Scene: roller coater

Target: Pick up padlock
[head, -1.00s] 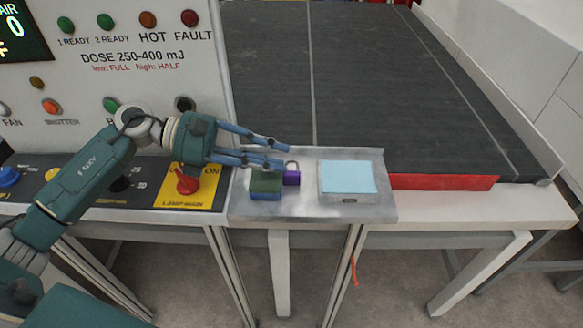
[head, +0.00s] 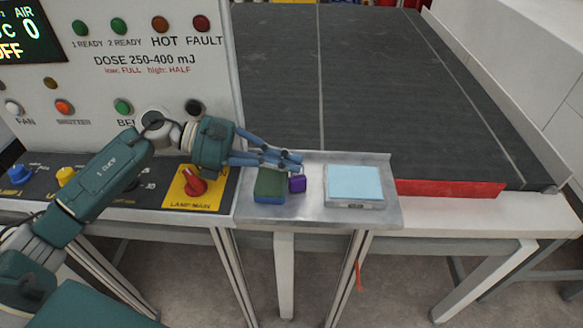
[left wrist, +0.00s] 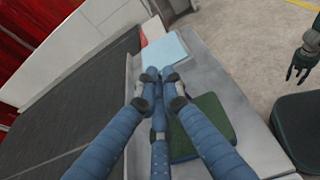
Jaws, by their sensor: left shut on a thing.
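The small purple padlock (head: 297,184) is on the metal tray at the right edge of the green and blue sponge-like block. My left gripper (head: 294,162) reaches in from the left, its blue fingers closed together on the padlock's upper part. The shackle is hidden behind the fingers. In the left wrist view the left fingers (left wrist: 158,76) meet at their tips, and the padlock cannot be made out there. My right gripper (left wrist: 296,76) shows at the right of the left wrist view, empty, away from the tray, with its fingers apart.
The block (head: 270,184) stands close beside the padlock. A light blue pad (head: 354,182) lies on the right of the metal tray (head: 285,217). The control panel with a red knob (head: 195,185) is at left. A dark conveyor belt (head: 400,95) lies behind.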

